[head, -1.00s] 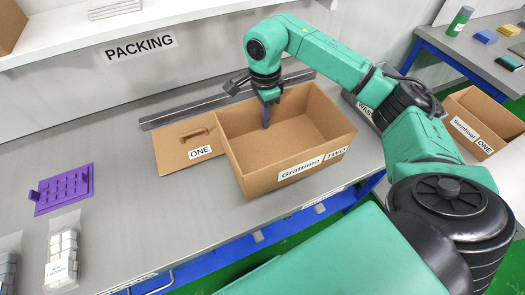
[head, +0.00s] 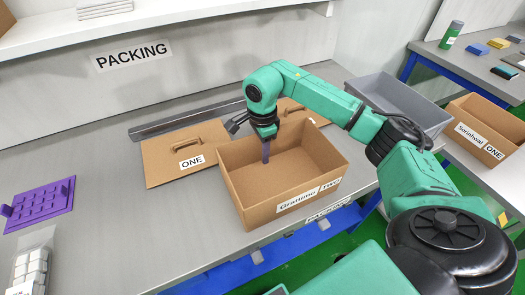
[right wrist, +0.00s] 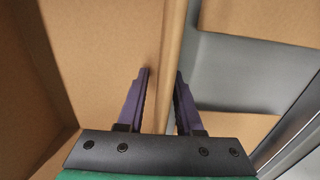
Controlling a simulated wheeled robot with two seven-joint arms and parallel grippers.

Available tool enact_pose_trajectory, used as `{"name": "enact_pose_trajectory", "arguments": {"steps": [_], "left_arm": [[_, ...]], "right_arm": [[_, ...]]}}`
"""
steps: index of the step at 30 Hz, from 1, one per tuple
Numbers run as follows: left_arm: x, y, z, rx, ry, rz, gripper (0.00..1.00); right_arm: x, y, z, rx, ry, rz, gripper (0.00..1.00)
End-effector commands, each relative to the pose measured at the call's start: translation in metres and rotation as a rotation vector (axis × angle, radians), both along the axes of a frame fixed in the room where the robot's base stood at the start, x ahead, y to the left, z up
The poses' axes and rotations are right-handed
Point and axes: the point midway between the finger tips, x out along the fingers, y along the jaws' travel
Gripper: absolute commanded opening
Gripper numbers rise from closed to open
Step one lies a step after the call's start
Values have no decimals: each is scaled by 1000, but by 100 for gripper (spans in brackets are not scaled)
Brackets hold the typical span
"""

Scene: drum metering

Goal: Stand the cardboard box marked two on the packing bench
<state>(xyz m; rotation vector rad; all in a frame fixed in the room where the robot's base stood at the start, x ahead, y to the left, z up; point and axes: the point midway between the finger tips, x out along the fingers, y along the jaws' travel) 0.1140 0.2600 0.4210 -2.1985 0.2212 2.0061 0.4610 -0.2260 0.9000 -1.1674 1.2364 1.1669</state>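The open cardboard box marked TWO (head: 300,200), also labelled Graftimo, is upright over the packing bench (head: 110,225), near its front edge. I cannot tell whether its bottom rests on the bench or is just above it. My right gripper (head: 266,152) points down at the box's far left wall. In the right wrist view its purple fingers (right wrist: 161,74) sit either side of that cardboard wall, with the wall between them. The box looks empty where its inside shows. My left gripper is not in view.
A cardboard lid marked ONE (head: 160,165) lies left of the box; another handled lid (head: 292,107) lies behind it. A purple tray (head: 42,204) and a bagged pack (head: 30,265) are at the left. A grey bin (head: 410,105) and a box marked ONE (head: 485,140) are at the right.

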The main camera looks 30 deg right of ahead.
Motion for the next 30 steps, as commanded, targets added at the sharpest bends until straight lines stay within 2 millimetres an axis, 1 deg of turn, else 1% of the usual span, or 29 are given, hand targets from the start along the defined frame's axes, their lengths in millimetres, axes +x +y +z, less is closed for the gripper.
{"name": "enact_pose_trajectory", "arguments": {"steps": [6, 8, 11, 14, 21, 23, 24, 27, 30], "left_arm": [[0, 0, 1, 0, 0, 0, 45], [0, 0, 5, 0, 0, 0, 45], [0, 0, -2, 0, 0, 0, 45], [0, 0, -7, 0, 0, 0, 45], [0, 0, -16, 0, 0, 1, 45], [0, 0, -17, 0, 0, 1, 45], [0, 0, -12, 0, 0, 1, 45], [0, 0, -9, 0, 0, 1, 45], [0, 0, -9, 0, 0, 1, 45]], "right_arm": [[0, 0, 1, 0, 0, 0, 35], [0, 0, 6, 0, 0, 0, 35], [1, 0, 14, 1, -4, 0, 35], [2, 0, 33, 1, -7, -1, 35], [1, 0, 90, 1, -5, -2, 35], [1, 0, 102, 1, -5, 0, 35], [1, 0, 112, 1, -4, 0, 35], [1, 0, 122, 0, -2, -1, 35], [0, 0, 124, 0, 0, -1, 35]]}}
